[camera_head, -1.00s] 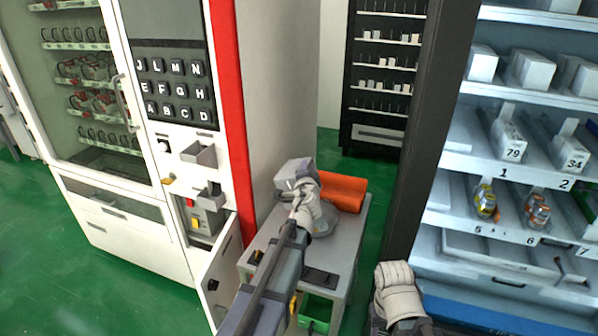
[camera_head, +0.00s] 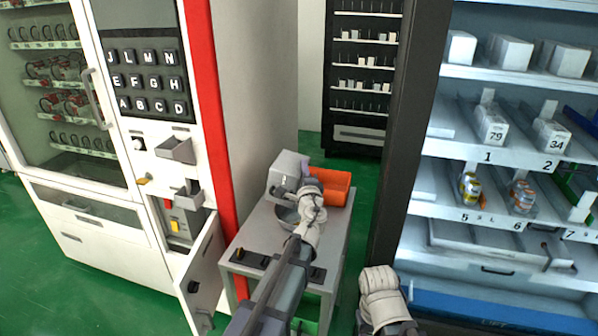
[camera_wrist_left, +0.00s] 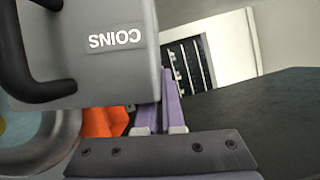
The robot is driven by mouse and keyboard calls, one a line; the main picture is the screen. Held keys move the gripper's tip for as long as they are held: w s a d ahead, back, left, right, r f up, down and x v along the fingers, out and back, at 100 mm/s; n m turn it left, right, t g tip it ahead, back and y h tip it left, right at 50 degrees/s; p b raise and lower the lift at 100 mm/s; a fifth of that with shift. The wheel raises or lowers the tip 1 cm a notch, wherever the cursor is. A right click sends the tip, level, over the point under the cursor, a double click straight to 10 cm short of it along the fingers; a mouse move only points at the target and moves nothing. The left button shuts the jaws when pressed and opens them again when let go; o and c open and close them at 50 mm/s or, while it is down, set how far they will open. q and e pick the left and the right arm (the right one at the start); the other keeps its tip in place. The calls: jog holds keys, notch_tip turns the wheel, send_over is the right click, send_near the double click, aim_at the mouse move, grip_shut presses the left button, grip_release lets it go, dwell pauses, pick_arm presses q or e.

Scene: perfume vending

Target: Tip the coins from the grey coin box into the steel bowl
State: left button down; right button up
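The grey coin box (camera_head: 286,173) is in the air above the small grey stand. In the left wrist view the box (camera_wrist_left: 118,75) fills the upper left, its COINS label upside down and a black handle at its left, so it is tipped over. The steel bowl (camera_head: 285,216) stands on the stand below the box; part of its rim shows in the wrist view (camera_wrist_left: 52,150). My left gripper (camera_wrist_left: 161,105) has its purple fingers close together at the box's lower right edge and appears shut on it. I cannot clearly see coins. My right gripper is out of view.
An orange bin (camera_head: 333,186) sits behind the bowl. The stand's top (camera_head: 262,232) has bare room at its front left. A red-edged vending machine (camera_head: 208,130) is close at left, with an open lower door (camera_head: 207,275). Lit shelves (camera_head: 480,225) stand at right.

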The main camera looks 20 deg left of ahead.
pick_arm(q)
jog(key=d+f+m+t+h+b, duration=0.1)
jog(key=d+f+m+t+b, duration=0.1)
jog(key=d+m+b, duration=0.4)
jog(key=shift+f+m+t, duration=0.3)
jog(key=shift+f+m, duration=0.1)
jog(key=shift+f, duration=0.05)
jog(key=shift+s, duration=0.1)
dwell(1.0)
dwell(1.6)
dwell(0.4)
